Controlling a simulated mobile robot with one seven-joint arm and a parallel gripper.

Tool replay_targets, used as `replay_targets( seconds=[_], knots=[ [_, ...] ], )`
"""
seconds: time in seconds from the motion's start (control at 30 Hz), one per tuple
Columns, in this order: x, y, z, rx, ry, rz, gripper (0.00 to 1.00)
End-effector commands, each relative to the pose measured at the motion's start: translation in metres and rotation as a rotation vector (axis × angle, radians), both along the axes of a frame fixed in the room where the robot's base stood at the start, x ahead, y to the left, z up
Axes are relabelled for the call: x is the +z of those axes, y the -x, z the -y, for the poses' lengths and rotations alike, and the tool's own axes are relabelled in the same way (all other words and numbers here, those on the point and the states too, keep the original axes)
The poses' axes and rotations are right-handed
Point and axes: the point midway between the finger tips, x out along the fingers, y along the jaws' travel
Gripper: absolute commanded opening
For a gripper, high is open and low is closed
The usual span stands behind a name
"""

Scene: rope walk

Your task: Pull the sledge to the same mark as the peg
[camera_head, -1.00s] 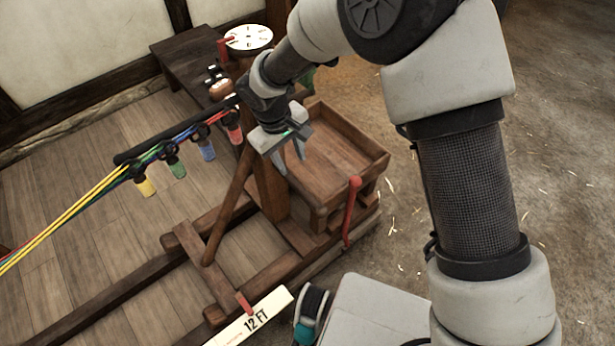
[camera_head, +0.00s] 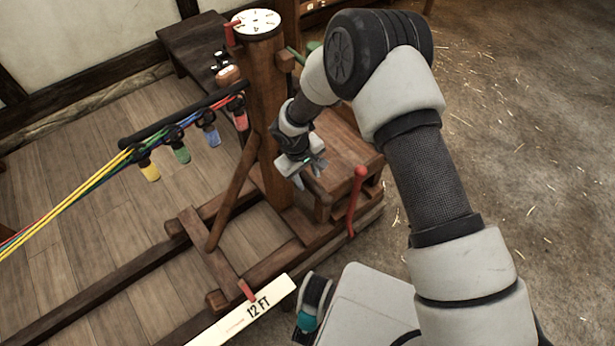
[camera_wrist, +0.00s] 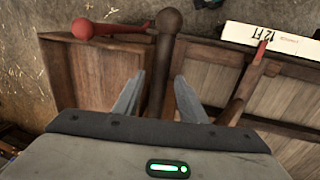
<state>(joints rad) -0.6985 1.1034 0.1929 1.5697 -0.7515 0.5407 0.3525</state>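The sledge (camera_head: 215,255) is a dark wooden frame with a thick upright post, a slanting brace and a box at its right. A red-tipped piece (camera_head: 247,289) on its front points at a white board reading 12 FT (camera_head: 262,308); both also show in the wrist view. I cannot tell whether this is the peg. My gripper (camera_head: 311,181) is low beside the box, fingers apart. In the wrist view my fingers (camera_wrist: 158,85) stand either side of a dark round-ended handle (camera_wrist: 168,40), with a gap on each side.
A red lever with a ball end (camera_head: 354,200) stands at the box's right. A white numbered dial (camera_head: 257,22) tops the post. Coloured ropes (camera_head: 65,212) run left from a black bar (camera_head: 180,118) with coloured tags. Open floor (camera_head: 500,150) lies right.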

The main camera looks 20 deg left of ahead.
Motion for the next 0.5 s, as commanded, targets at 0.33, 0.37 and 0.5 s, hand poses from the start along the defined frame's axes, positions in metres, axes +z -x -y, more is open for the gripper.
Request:
replay_targets(
  seconds=[0.33,0.37,0.5],
  knots=[
    [-0.004,-0.0009,0.0004,0.0,-0.001,0.0,0.38],
    [-0.004,-0.0009,0.0004,0.0,-0.001,0.0,0.33],
    [-0.0039,-0.0008,0.0003,0.0,0.0,0.0,0.09]
  ],
)
